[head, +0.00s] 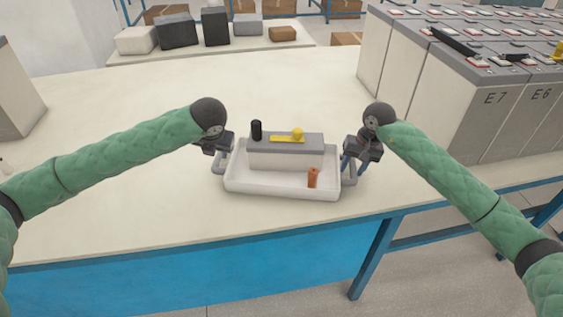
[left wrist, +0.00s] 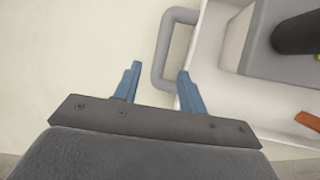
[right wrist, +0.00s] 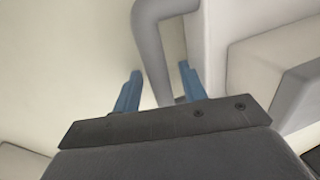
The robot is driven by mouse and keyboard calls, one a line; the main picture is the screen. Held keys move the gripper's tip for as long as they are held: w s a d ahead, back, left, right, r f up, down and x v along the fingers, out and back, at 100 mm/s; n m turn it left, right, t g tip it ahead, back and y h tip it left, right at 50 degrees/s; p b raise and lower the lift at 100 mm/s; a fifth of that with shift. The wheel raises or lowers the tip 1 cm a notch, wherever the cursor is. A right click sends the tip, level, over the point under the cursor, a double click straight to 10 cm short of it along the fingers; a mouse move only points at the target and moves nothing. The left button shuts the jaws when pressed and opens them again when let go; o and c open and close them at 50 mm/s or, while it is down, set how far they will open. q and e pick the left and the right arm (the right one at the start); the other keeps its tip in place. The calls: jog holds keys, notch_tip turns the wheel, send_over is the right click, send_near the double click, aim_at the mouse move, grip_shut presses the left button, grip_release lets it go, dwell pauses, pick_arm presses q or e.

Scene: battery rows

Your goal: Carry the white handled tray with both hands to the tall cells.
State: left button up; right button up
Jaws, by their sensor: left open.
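The white tray (head: 255,187) sits on the pale tabletop with grey handles at its left and right ends. It holds a grey-lidded box (head: 285,158) with a black cylinder (head: 257,130), a yellow strip (head: 284,139) and a yellow knob on top. An orange piece (head: 313,178) lies in the tray. My left gripper (left wrist: 158,72) is open, its fingers on either side of the left handle (left wrist: 167,55). My right gripper (right wrist: 160,75) is open, with the right handle (right wrist: 152,45) between its fingers and gaps beside it.
Tall cells (head: 457,100) marked E7 and E6 stand in rows at the right, beyond the table edge. A back shelf (head: 200,52) carries several grey and black blocks. A pale block (head: 15,95) stands at far left. The tabletop (head: 130,110) around the tray is clear.

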pick_arm(q)
jog(key=shift+v, duration=2.1)
pick_arm(e)
notch_tip(320, 180, up, 8)
jog(key=d, duration=0.1)
jog(key=shift+d, duration=0.3)
pick_arm(q)
jog(key=s+a+p, duration=0.1)
jog(key=a+p, duration=0.3)
jog(key=a, duration=0.1)
jog(key=shift+s+a, duration=0.25)
jog(key=shift+a, duration=0.15)
pick_arm(e)
notch_tip(320, 180, up, 4)
jog(key=shift+f, duration=0.15)
pick_arm(q)
jog(key=shift+f, duration=0.1)
pick_arm(e)
jog(key=shift+d, duration=0.1)
